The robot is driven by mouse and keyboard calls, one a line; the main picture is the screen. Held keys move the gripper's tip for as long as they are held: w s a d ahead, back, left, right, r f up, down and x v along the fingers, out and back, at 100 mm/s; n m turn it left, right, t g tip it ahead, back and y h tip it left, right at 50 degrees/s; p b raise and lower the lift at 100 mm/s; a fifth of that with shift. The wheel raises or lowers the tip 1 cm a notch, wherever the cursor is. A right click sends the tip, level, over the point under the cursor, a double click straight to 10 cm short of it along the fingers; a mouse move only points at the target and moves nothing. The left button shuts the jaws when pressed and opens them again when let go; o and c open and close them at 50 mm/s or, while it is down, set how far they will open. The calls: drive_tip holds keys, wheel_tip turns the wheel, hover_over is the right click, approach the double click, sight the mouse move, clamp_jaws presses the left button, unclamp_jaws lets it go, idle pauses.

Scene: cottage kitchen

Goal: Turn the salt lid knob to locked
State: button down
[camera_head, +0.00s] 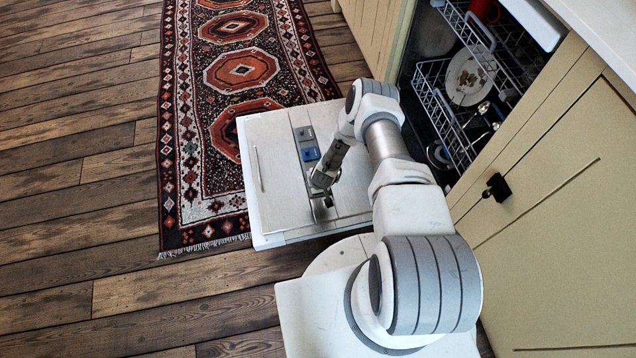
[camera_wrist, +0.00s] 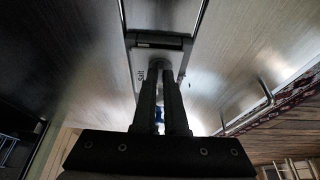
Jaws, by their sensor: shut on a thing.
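The open dishwasher door (camera_head: 270,205) lies flat with its inner face up. A grey strip runs along it, with a blue part (camera_head: 311,154) on it. My gripper (camera_head: 322,196) is low over the near part of the strip. In the wrist view my gripper (camera_wrist: 163,68) has its two dark fingers close together, tips at a small pale plate (camera_wrist: 142,88) with small dark lettering on its left. The fingers are shut on a small part there, taken to be the salt lid knob. The knob is hidden by the fingers, so its angle cannot be told.
The open dishwasher has a wire rack (camera_head: 436,110) with a plate (camera_head: 468,78) in it, right of my arm. A cabinet with a dark knob (camera_head: 497,187) stands at the right. A patterned rug (camera_head: 200,150) and free wooden floor (camera_head: 80,200) lie to the left.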

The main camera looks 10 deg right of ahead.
drive_tip(key=c, duration=1)
unclamp_jaws()
drive_tip(key=shift+o, duration=0.2)
drive_tip(key=p+v, duration=0.7)
drive_tip(key=v, duration=1)
drive_tip(key=shift+r, duration=0.25)
